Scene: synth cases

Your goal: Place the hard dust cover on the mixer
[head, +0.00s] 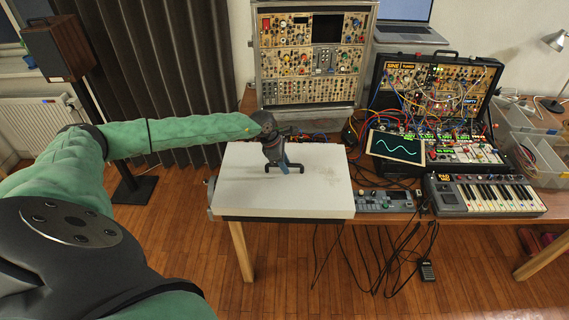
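The hard dust cover (240,197) is a pale, flat, box-like slab at the front left of the table, lying level. A dark strip shows under its front edge and a grey part sticks out at its left side. No mixer controls show there; whatever lies under the cover is hidden. My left gripper (284,171) points down over the middle of the cover's top. Its two fingers are spread apart with nothing visible between them, and the tips are at or just above the surface; I cannot tell if they touch. My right gripper is not in view.
A tall modular rack (311,62) stands behind the cover. To the right are a small screen (397,147), a patched synth case (440,90), a small keyboard (485,196) and a small device (386,200). Cables hang off the front edge. A speaker (58,48) stands at left.

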